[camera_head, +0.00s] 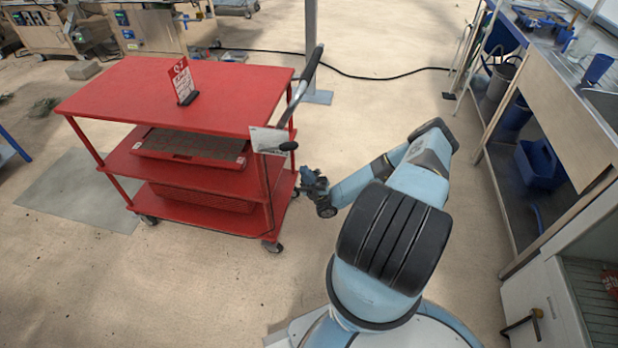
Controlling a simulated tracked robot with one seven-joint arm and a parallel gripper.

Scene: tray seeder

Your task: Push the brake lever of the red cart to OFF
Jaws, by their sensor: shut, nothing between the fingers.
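The red cart (220,92) stands at the left with three shelves on small casters. A white plate (266,139) sits at its right front corner. A short lever with a black knob (288,146) sticks out to the right beside the plate; it looks like the brake lever. Any ON or OFF marking is too small to read. My gripper (305,182) is low beside the cart's right side, below the knob and apart from it. It looks shut and empty. Its fingertips are small and hard to make out against the cart.
The cart's push handle (313,64) rises above its right edge. A red sign (181,78) stands on top, and a red tray (190,150) lies on the middle shelf. A grey post (311,45) stands behind. A bench (560,85) lines the right. Floor between is clear.

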